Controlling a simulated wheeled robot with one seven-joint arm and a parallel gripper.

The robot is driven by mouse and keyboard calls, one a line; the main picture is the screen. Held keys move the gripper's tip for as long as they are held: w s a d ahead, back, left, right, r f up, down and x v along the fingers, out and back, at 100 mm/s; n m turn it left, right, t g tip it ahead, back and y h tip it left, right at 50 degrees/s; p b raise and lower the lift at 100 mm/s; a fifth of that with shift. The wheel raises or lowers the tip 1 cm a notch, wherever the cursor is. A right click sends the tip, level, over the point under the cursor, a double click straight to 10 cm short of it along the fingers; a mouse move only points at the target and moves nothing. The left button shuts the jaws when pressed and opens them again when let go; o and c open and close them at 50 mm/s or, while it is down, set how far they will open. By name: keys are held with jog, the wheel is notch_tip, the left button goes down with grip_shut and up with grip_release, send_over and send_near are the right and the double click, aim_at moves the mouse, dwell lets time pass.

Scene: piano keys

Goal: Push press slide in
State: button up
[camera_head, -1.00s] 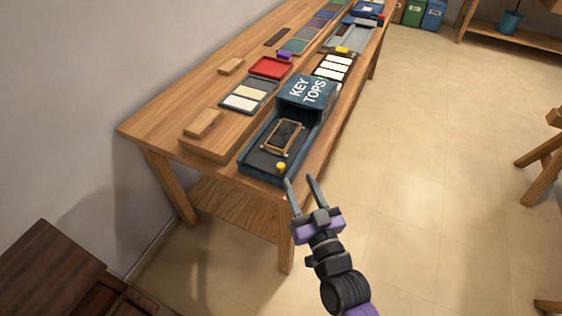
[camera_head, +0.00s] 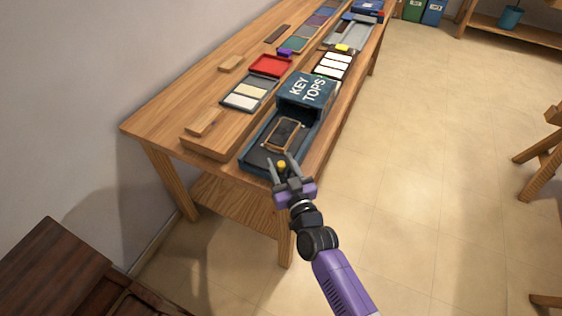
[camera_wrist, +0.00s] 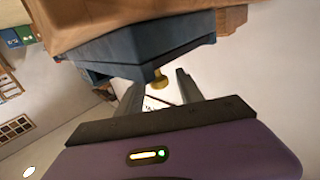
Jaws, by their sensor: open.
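The blue press (camera_head: 308,90), labelled KEY TOPS, stands on the near end of the workbench. Its dark slide (camera_head: 262,155) is pulled out toward me and carries a wood-framed dark piece (camera_head: 284,134). Whether a finger touches the knob I cannot tell.
The wooden workbench (camera_head: 160,118) runs away to the back. A tray of pale pieces (camera_head: 248,93), a red tray (camera_head: 270,66) and a wood block (camera_head: 203,122) lie left of the press. White keys (camera_head: 333,66) lie behind it.

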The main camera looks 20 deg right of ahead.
jog(key=shift+w, duration=0.1)
grip_shut()
dwell(1.4)
